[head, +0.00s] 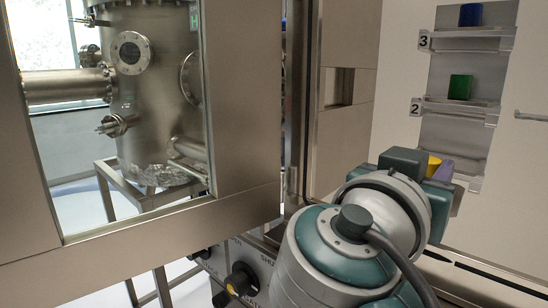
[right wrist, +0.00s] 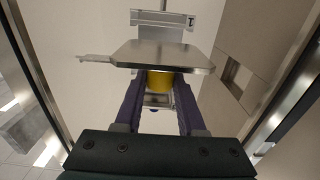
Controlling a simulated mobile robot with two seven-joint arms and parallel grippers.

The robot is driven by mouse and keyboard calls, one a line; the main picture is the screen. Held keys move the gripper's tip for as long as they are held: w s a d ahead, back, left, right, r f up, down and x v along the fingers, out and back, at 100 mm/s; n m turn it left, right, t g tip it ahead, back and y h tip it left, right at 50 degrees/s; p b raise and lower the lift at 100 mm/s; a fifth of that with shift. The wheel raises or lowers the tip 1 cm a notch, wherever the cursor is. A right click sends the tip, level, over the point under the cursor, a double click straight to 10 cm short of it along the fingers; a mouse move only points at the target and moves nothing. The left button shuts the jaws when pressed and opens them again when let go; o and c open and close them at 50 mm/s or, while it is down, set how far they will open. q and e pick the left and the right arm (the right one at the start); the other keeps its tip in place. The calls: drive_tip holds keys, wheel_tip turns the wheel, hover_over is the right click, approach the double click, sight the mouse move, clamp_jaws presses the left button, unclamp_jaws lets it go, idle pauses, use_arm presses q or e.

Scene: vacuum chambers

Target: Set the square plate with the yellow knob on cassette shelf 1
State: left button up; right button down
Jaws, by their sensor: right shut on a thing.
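In the right wrist view my right gripper (right wrist: 160,110) is shut on the yellow knob (right wrist: 158,84), one purple finger on each side. The square metal plate (right wrist: 165,56) lies across the fingertips. Cassette shelf 1 (right wrist: 163,18), with its label, shows just beyond the plate's far edge. I cannot tell whether plate and shelf touch. In the head view the right gripper (head: 441,168) is at the lower part of the cassette. Its hand hides the plate and most of shelf 1 (head: 468,182); a bit of yellow knob shows. My left gripper is not in view.
Shelf 2 (head: 455,113) holds a green-knobbed plate (head: 460,87) and shelf 3 (head: 468,42) a blue-knobbed one (head: 471,15), both above the gripper. A chamber door frame (head: 247,100) stands left of my arm.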

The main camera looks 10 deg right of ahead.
drive_tip(key=shift+p+x, duration=0.3)
drive_tip(key=shift+x, duration=1.95)
drive_tip(key=b+x, duration=0.4)
drive_tip(key=x, duration=0.7)
drive_tip(key=shift+w+d+f, duration=0.15)
drive_tip(key=shift+d, duration=0.05)
drive_tip(key=shift+r+b+x, duration=0.1)
drive_tip(key=shift+b+x, duration=0.5)
drive_tip(key=shift+x, duration=0.05)
drive_tip(key=shift+r+b+x, duration=0.15)
drive_tip(key=shift+b+x, duration=0.45)
drive_tip(key=shift+x, duration=0.1)
drive_tip(key=shift+a+b, duration=0.15)
drive_tip(key=shift+b, duration=0.2)
drive_tip(key=shift+f+b, duration=0.5)
drive_tip(key=shift+b, duration=0.4)
